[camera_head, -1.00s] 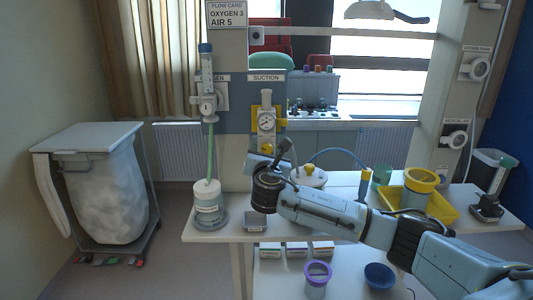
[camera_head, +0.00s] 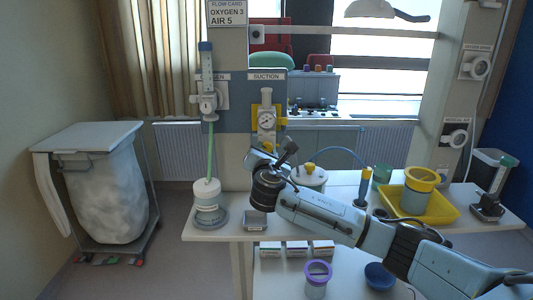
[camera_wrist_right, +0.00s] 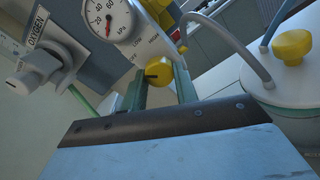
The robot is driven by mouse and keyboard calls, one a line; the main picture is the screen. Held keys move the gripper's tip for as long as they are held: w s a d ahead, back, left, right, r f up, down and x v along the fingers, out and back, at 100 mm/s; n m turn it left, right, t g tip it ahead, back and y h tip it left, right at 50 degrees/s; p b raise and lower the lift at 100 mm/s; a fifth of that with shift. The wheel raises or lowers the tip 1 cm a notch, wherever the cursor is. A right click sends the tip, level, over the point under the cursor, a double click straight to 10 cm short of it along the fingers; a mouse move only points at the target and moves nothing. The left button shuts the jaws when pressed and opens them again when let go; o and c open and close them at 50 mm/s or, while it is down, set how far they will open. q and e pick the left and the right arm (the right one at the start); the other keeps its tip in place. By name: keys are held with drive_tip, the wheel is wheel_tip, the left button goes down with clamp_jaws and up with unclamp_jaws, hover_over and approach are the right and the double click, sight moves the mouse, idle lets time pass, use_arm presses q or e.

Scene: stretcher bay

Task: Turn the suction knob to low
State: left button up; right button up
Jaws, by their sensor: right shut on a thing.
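The yellow suction knob (camera_wrist_right: 159,72) sits between the two fingers of my right gripper (camera_wrist_right: 161,84), which is shut on it in the right wrist view. A dark mark shows on the knob's face. In the head view the suction unit (camera_head: 267,118) hangs on the wall panel under the SUCTION label, with the knob low on it, partly hidden by my right gripper. The round gauge (camera_wrist_right: 109,17) above the knob has a red needle. Small printing, including LOW, shows beside the gauge, partly hard to read. My left gripper is not in view.
The oxygen flowmeter (camera_head: 207,85) with its green tube is left of the suction unit. A lidded canister (camera_head: 308,177) with a blue hose stands behind my right arm. A yellow tray (camera_head: 447,212) is farther right. A small grey box (camera_head: 255,221) lies near the table's front edge.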

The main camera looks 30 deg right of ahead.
drive_tip(key=shift+m+b, duration=1.1)
drive_tip(key=shift+m, duration=3.4)
drive_tip(key=shift+r, duration=0.1)
drive_tip(key=o, duration=1)
drive_tip(key=shift+s+a, duration=0.1)
drive_tip(key=b+v, duration=0.1)
drive_tip(key=v, duration=1.2)
drive_tip(key=shift+a, duration=0.1)
